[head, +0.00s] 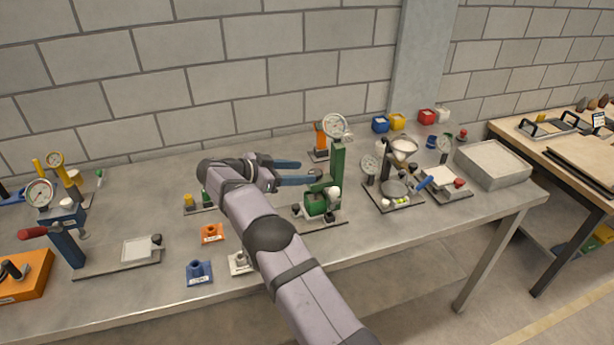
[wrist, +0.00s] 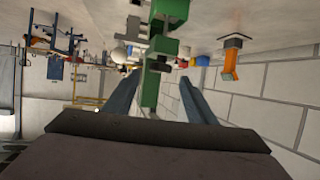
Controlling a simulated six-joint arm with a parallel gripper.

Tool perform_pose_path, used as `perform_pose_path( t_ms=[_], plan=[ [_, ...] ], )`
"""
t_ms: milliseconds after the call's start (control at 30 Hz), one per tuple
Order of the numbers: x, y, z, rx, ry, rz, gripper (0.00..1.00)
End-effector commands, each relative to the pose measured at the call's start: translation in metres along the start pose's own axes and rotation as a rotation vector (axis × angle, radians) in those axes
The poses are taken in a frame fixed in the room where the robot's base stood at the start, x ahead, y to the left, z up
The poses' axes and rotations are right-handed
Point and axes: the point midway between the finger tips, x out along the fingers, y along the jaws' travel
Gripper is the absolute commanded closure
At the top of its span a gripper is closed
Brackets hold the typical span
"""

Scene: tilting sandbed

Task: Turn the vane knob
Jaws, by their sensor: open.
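A green upright stand (head: 337,165) stands on a grey base plate (head: 318,221), with a green block (head: 316,205) low on it. A white rounded knob (head: 334,193) shows low beside the column. I cannot tell for certain which part is the vane knob. My gripper (head: 311,171) has blue fingers, open, pointing right at the stand from its left. In the wrist view, which looks upside down, the green stand (wrist: 150,92) appears between the open fingers (wrist: 159,77), with nothing visibly gripped. A pale rounded part (wrist: 118,52) shows there, left of the stand.
An orange stand (head: 320,139) is behind, near the wall; a dial gauge (head: 335,126) shows close by. A funnel apparatus (head: 404,147) stands to the right. Small orange (head: 212,233) and blue (head: 199,271) blocks lie at the front left.

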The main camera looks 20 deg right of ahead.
Motion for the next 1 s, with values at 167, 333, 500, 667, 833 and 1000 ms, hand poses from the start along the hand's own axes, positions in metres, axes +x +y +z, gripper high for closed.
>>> perform_pose_path(
  t_ms=[167, 333, 500, 667, 833, 1000],
  plan=[
    [-0.021, -0.001, 0.002, 0.002, -0.001, -0.002, 0.49],
    [-0.029, 0.000, 0.000, 0.000, -0.001, 0.001, 0.49],
    [-0.030, 0.000, 0.000, 0.000, -0.001, 0.001, 0.49],
    [-0.029, 0.000, 0.001, 0.000, -0.001, 0.001, 0.49],
    [-0.029, 0.000, -0.009, 0.037, -0.003, -0.008, 0.49],
    [-0.044, 0.006, -0.059, 0.140, -0.009, -0.040, 0.49]
  ],
)
